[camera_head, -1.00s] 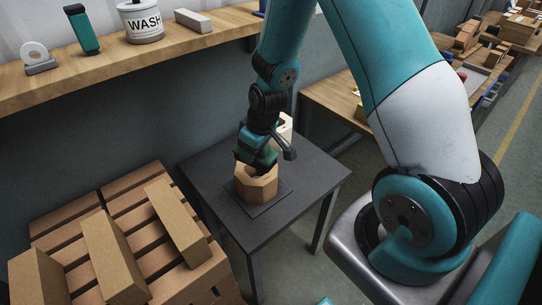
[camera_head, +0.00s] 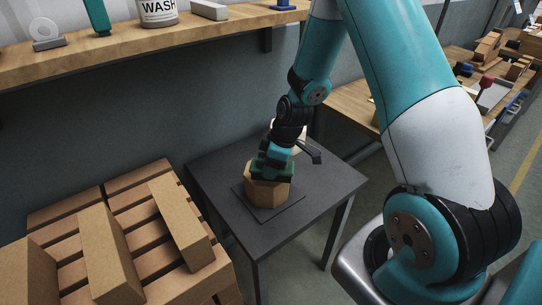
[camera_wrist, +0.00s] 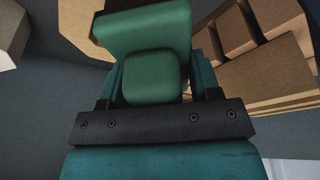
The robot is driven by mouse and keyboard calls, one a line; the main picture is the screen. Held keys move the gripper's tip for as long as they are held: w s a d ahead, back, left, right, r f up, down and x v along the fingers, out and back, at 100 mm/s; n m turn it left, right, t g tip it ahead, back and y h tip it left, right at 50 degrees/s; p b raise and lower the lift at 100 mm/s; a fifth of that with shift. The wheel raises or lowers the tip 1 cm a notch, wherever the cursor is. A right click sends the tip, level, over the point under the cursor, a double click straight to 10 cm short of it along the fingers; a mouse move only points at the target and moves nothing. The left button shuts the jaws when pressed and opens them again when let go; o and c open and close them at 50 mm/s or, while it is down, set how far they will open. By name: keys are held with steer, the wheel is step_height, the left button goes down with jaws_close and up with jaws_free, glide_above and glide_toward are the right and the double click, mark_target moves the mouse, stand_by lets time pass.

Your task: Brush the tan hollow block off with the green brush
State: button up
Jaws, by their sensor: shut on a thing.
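The tan hollow block (camera_head: 267,192) stands on a dark square pad (camera_head: 289,215) on a small grey table (camera_head: 218,178). My gripper (camera_head: 273,167) is right above the block, pointing down. It is shut on the green brush (camera_wrist: 150,60), which fills the space between the fingers in the wrist view. In the head view the brush (camera_head: 284,172) lies across the top of the block and hides its opening. Whether the bristles touch the block cannot be told. Part of the block (camera_wrist: 82,25) shows beyond the brush in the wrist view.
A pale block (camera_head: 299,140) stands behind my gripper on the table. Stacked tan bricks (camera_head: 110,255) fill the lower left. A wooden shelf (camera_head: 130,57) above holds a WASH tub (camera_head: 160,12), a tape dispenser (camera_head: 46,35) and a green object (camera_head: 97,15). A workbench (camera_head: 345,105) stands at the right.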

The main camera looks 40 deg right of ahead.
step_height(320, 180, down, 2)
steer(key=shift+b, duration=0.55)
steer(key=shift+f+b, duration=0.4)
steer(key=shift+f, duration=0.4)
steer(key=shift+d+r, duration=0.15)
steer(key=shift+d, duration=0.75)
steer(key=shift+c, duration=0.4)
steer(key=shift+d, duration=1)
steer(key=shift+d+p, duration=0.3)
steer(key=shift+d, duration=0.05)
steer(key=shift+a, duration=2.25)
step_height(320, 180, up, 8)
steer(key=p, duration=0.5)
